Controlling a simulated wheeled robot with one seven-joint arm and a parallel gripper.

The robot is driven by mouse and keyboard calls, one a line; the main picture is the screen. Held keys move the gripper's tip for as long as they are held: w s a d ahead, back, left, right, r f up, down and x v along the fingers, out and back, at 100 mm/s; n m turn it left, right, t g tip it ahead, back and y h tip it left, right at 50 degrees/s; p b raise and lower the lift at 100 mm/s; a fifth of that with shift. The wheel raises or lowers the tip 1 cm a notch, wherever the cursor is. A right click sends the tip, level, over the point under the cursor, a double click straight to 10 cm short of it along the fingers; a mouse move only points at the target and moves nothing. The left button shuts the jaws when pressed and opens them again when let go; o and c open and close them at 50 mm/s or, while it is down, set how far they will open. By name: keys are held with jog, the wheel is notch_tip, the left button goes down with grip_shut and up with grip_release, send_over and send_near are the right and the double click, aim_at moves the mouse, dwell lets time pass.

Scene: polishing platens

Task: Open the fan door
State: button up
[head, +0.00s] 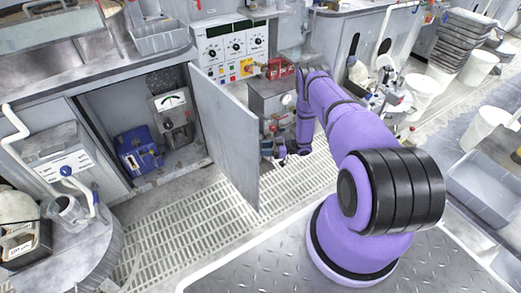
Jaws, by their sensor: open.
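The fan door (226,135) is a plain grey panel that stands swung out from the grey cabinet (92,95), at a wide angle to its front. The opening shows a blue box (138,150) and a grey unit with a dial (172,110) inside. My purple arm reaches over from the right, and my gripper (277,152) is low on the right side of the door, near its outer face. The gripper is open. Its fingers are small and partly hidden, so I cannot tell whether they touch the door.
A control panel with dials (232,45) rises behind the door. A grey box with a gauge (272,98) stands near my arm. A round table (75,245) is at the lower left, white buckets (478,66) at the right. The slatted floor (180,215) before the cabinet is clear.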

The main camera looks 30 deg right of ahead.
jog(key=v, duration=0.8)
jog(key=shift+d, duration=0.25)
jog(key=shift+s, duration=0.15)
